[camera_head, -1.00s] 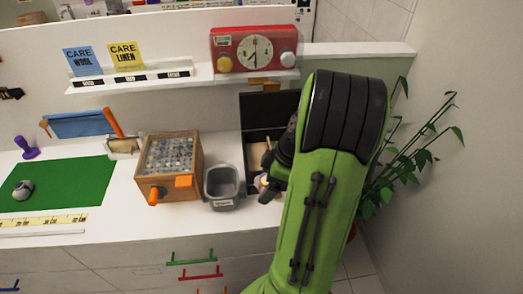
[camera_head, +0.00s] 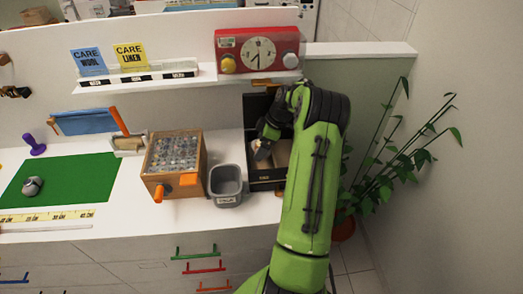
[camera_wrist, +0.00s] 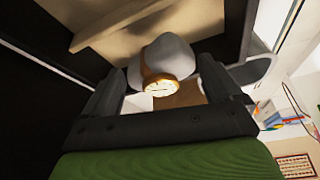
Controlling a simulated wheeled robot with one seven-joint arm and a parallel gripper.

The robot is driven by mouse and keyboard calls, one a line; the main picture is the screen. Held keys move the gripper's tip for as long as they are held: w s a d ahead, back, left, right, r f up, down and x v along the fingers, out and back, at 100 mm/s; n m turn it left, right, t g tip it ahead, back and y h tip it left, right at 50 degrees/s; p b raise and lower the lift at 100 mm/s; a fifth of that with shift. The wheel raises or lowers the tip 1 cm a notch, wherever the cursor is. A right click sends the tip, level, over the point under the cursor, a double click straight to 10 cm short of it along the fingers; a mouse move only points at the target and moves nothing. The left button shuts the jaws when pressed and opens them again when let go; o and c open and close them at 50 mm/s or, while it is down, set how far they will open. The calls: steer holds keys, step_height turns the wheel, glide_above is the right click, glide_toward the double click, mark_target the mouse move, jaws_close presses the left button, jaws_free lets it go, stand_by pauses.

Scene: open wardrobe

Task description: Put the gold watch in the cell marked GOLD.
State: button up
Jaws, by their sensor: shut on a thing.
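The gold watch (camera_wrist: 162,86), with a round white dial and tan strap, is wrapped around a pale cushion (camera_wrist: 168,52) in the wrist view. My gripper (camera_wrist: 162,80) is shut on this watch and cushion, one finger on each side. In the head view my gripper (camera_head: 263,147) is over the open black box (camera_head: 265,184) at the back right of the counter. A pale bit of the cushion shows below the fingers there; the dial is hidden. Beige cell floor shows in the box. Small lettering on its front is too small to read, so I cannot tell which cell is marked GOLD.
A grey bin (camera_head: 226,186) stands just left of the box, beside a wooden case (camera_head: 173,165) with a clear top. A red clock timer (camera_head: 258,50) sits on the shelf behind. A green mat (camera_head: 70,180) lies at left; a plant (camera_head: 385,165) stands at right.

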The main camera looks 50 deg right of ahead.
step_height(320, 180, down, 4)
steer(key=shift+w+d+r, duration=0.1)
steer(key=shift+w+r, duration=0.05)
steer(key=shift+r, duration=0.1)
steer(key=shift+w+d, duration=0.1)
steer(key=shift+f, duration=0.25)
steer(key=o, duration=0.8)
steer(key=shift+o, duration=0.2)
steer(key=shift+r, duration=0.3)
steer(key=v, duration=0.7)
steer(key=a+r+m+g+h, duration=0.1)
steer(key=a+r, duration=0.6)
steer(key=a, duration=0.3)
steer(key=a+r+m+h, duration=0.1)
steer(key=a+r, duration=0.6)
steer(key=a, duration=0.3)
steer(key=s+a+r+m+h, duration=0.1)
steer(key=s+a+r, duration=0.15)
steer(key=a, duration=0.25)
steer(key=s+a+r+m, duration=0.1)
steer(key=s+a+r, duration=0.1)
steer(key=s+a, duration=0.2)
steer(key=s+a+f+m+t, duration=0.1)
steer(key=s+a, duration=0.5)
steer(key=s, duration=0.7)
steer(key=shift+f+m+t, duration=0.2)
steer(key=shift+m+t, duration=0.7)
steer(key=shift+m, duration=0.2)
